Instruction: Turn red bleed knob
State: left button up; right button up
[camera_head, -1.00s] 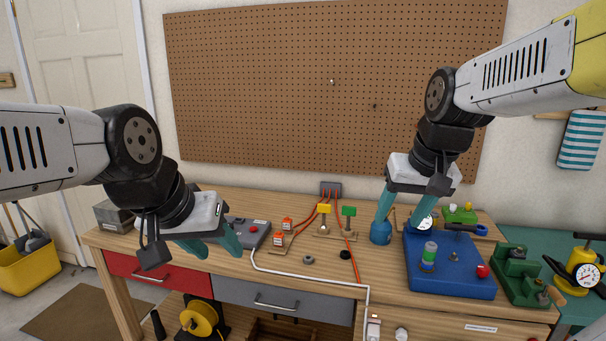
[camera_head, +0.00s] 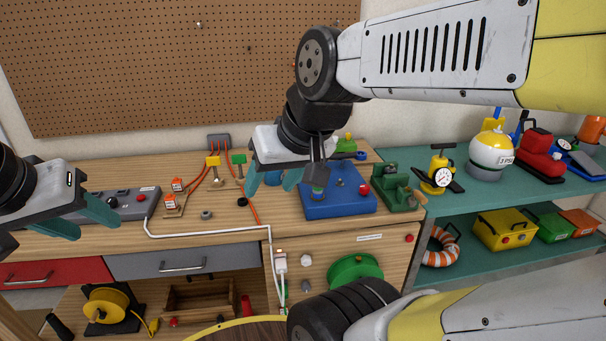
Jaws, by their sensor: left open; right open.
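A red knob (camera_head: 364,189) sits at the right front corner of the blue box (camera_head: 335,205) on the wooden bench. A second red knob (camera_head: 408,238) is on the bench front near its right end. I cannot tell which one is the bleed knob. My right gripper (camera_head: 272,181) is open, with teal fingers pointing down just left of the blue box, and partly hides that box. My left gripper (camera_head: 82,219) is open and empty over the left part of the bench, by the grey switch box (camera_head: 125,203).
A green vise-like tool (camera_head: 398,190) stands right of the blue box. A teal shelf (camera_head: 455,206) holds a yellow pump with gauge (camera_head: 440,175), a yellow-white ball tank (camera_head: 492,153) and a red device (camera_head: 538,155). Below are a yellow box (camera_head: 504,230) and a life ring (camera_head: 440,246).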

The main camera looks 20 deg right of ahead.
aim_at(365, 188)
jog(key=z, duration=1.45)
